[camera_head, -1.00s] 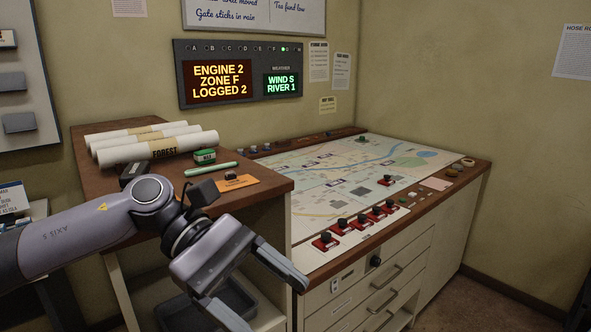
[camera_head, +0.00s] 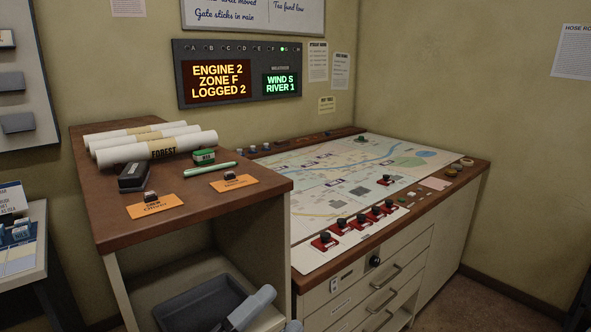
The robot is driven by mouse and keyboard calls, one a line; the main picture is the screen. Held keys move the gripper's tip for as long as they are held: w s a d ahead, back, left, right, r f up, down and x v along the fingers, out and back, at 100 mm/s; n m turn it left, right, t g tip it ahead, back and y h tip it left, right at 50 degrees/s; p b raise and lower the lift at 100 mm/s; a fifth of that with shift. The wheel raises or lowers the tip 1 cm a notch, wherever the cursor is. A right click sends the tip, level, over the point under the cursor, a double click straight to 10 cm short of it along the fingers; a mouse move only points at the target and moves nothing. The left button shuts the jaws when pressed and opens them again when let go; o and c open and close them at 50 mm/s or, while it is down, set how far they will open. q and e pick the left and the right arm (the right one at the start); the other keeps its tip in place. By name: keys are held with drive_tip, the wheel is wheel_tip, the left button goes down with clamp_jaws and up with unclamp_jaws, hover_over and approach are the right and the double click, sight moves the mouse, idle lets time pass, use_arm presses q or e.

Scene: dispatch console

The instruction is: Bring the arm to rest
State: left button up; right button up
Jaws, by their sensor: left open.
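My left gripper (camera_head: 278,310) shows only in part at the bottom edge of the head view. One grey finger points up and right, and the tip of the other shows lower right, with a gap between them. The gripper is open, with nothing seen between the fingers. It is low, in front of the desk's open shelf, and one finger overlaps the grey tray (camera_head: 190,306) in the picture. The rest of the left arm is out of frame. My right gripper is not in view.
The raised desk top (camera_head: 110,220) carries rolled maps (camera_head: 160,147), a black stapler-like object (camera_head: 134,177), a green box (camera_head: 204,157), a green pen (camera_head: 210,169) and two orange cards (camera_head: 155,205). The map table (camera_head: 330,190) with several red-based pieces stands right.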

use_arm(q)
drive_tip(key=s+a+f+n+t+y, duration=0.1)
drive_tip(key=s+a+f+n+y, duration=0.1)
drive_tip(key=a+f+n+y, duration=0.4)
drive_tip(key=s+a+f+n+y, duration=0.1)
drive_tip(key=a+f+n+y, duration=0.25)
drive_tip(key=f+n, duration=0.55)
drive_tip(key=s+a+f+n+g+y, duration=0.2)
drive_tip(key=s+a+f+n, duration=0.1)
drive_tip(key=s+f, duration=0.3)
drive_tip(key=s+a+f+n+g+y, duration=0.3)
drive_tip(key=s+a+f+n, duration=0.1)
drive_tip(key=s+f, duration=0.3)
drive_tip(key=shift+a+f, duration=0.25)
drive_tip(key=shift+f, duration=0.3)
drive_tip(key=shift+w, duration=0.1)
